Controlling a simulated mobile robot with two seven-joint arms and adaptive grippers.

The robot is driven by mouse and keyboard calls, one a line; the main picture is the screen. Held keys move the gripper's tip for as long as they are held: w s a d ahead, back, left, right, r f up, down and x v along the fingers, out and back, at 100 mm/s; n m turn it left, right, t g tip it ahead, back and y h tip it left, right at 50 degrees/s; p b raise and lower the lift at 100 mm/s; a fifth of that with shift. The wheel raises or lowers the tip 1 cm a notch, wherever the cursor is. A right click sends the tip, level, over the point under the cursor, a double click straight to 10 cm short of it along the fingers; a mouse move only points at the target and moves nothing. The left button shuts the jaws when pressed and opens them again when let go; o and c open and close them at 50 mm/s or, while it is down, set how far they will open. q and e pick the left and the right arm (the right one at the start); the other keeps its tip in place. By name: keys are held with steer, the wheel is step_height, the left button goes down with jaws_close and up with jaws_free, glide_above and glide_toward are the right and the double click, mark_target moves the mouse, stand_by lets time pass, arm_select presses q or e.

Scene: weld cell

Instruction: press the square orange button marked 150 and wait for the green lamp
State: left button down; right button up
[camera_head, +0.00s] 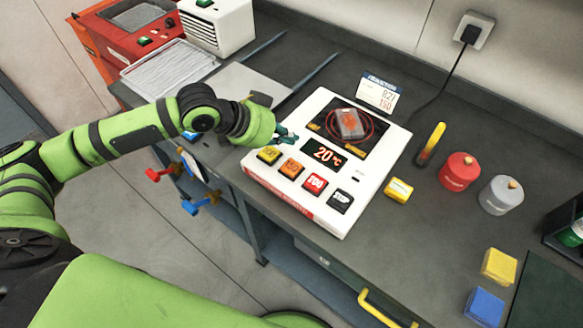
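A white hotplate unit (375,189) stands on the grey bench. Its front panel has a yellow button (269,155), a square orange button marked 150 (291,168), a red button (314,183) and a black STOP button (340,200). Its display (325,154) reads 20 °C. I see no lit green lamp on the unit. My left gripper (290,136) is over the unit's left side, just behind the yellow and orange buttons and apart from the orange one. Its fingers are too small to tell open from shut. My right gripper is not in view.
A grey block (349,124) lies on the dark plate, inside a red ring. A card (379,95) reading 150 stands behind. A yellow block (398,190), a yellow-black marker (431,143), a red canister (459,171) and a grey canister (501,194) stand to the right.

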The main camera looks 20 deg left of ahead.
arm_select(q)
steer(key=b, duration=0.6)
glide_above(288, 167)
step_height(288, 167, down, 6)
steer(key=shift+r, duration=0.15)
steer(key=shift+w+f, duration=0.1)
steer(key=shift+f, duration=0.75)
steer(key=shift+f, duration=0.15)
steer(key=shift+f, duration=0.3)
steer(key=shift+f, duration=0.5)
stand_by(0.7)
stand_by(0.3)
steer(key=shift+r+p, duration=0.95)
steer(key=shift+p, duration=0.25)
